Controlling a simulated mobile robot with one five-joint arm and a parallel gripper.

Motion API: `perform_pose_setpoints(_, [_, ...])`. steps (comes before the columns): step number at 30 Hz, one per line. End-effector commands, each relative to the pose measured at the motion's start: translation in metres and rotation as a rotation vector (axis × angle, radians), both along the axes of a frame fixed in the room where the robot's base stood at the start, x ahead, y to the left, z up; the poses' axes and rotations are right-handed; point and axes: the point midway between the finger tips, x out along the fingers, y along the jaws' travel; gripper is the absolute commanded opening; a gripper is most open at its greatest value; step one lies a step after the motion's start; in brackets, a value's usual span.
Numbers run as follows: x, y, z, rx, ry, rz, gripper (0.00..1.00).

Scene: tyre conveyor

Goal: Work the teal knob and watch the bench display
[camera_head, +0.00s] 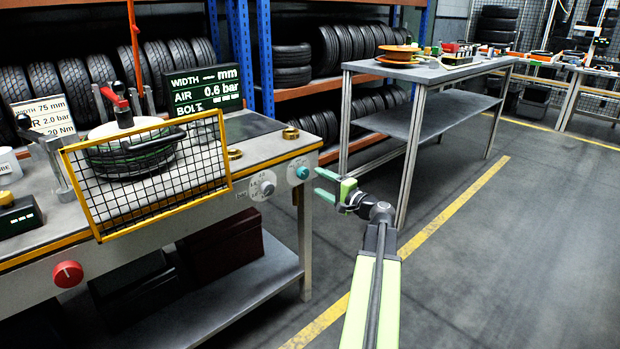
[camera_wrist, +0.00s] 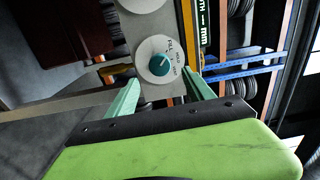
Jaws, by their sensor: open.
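The teal knob (camera_head: 303,172) is on a white round plate at the bench's right end. In the wrist view the knob (camera_wrist: 160,66) has a white mark and lettering around it, one word looking like FILL. My gripper (camera_head: 321,184) is open, just right of the knob in the head view. In the wrist view its fingertips (camera_wrist: 163,77) stand to either side of the knob's plate; I see no contact with the knob. The bench display (camera_head: 206,91) shows WIDTH with dashes and AIR 0.6 bar; its BOLT line is too small to read.
A yellow-framed mesh guard (camera_head: 148,180) stands before a tyre (camera_head: 125,150) on the bench. A grey dial (camera_head: 263,185) is beside the teal knob, and a red knob (camera_head: 67,274) is further left. A card (camera_head: 45,117) reads 75 mm, 2.0 bar, 20 Nm. Floor at right is clear.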

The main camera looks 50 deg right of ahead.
Motion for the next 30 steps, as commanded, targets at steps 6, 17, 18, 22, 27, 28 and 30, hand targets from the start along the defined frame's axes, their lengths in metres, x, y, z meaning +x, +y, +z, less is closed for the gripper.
perform_pose_setpoints(6, [-0.062,0.006,0.0,0.0,0.0,-0.003,0.61])
perform_pose_setpoints(17, [-0.1,0.007,0.0,0.0,0.0,0.0,0.61])
perform_pose_setpoints(18, [-0.1,0.007,0.0,0.0,0.0,0.0,0.61])
perform_pose_setpoints(22, [-0.099,0.007,0.0,0.0,0.0,0.001,0.61])
perform_pose_setpoints(27, [-0.099,0.007,0.0,0.0,0.0,0.001,0.61])
perform_pose_setpoints(28, [-0.099,0.007,0.0,0.0,0.0,0.001,0.61])
perform_pose_setpoints(30, [-0.099,0.007,0.0,0.0,0.0,0.001,0.61])
